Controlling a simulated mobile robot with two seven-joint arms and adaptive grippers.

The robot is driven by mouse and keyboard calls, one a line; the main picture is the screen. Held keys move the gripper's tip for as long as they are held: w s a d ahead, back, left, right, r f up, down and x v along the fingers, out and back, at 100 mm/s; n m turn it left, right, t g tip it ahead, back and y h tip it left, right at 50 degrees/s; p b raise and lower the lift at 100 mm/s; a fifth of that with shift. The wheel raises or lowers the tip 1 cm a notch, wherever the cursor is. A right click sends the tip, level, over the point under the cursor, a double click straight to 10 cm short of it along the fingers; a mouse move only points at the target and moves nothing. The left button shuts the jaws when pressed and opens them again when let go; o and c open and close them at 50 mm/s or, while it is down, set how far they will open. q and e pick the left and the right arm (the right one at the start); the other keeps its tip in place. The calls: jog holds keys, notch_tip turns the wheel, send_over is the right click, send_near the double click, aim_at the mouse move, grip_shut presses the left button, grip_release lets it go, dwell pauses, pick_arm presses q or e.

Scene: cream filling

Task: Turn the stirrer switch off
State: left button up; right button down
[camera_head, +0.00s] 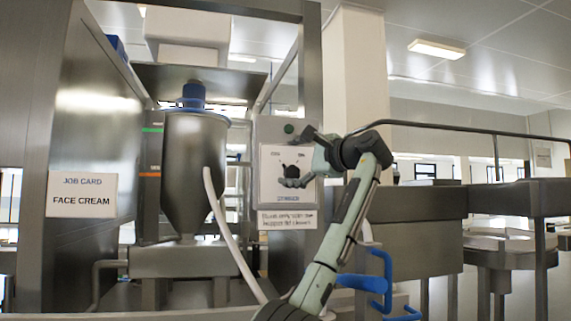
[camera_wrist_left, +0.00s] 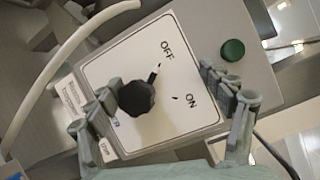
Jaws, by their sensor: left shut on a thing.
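The stirrer switch is a black knob (camera_wrist_left: 137,97) on a white plate (camera_wrist_left: 190,62) marked OFF and ON. In the left wrist view its white-tipped pointer is turned to OFF. In the head view the plate (camera_head: 268,182) is on a grey box beside the hopper, with the knob partly hidden by my gripper. In the left wrist view the fingers of this gripper (camera_wrist_left: 160,88) show either side of the knob. My right gripper is not in view.
A green button (camera_wrist_left: 232,50) sits above the plate. A steel hopper (camera_head: 190,165) with a pale hose (camera_head: 222,220) stands left of the switch box. A notice (camera_head: 287,220) hangs below the plate. A "Face cream" job card (camera_head: 82,195) is at far left.

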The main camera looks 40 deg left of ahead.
pick_arm(q)
jog(key=shift+s+d+r+t, duration=0.15)
jog(key=shift+d+r+t, duration=0.25)
jog(key=shift+d+r, duration=0.55)
jog(key=shift+c, duration=0.5)
jog(key=b+v, duration=0.1)
jog(key=v, duration=0.5)
jog(key=shift+d+f, duration=0.25)
jog(key=shift+f, duration=0.1)
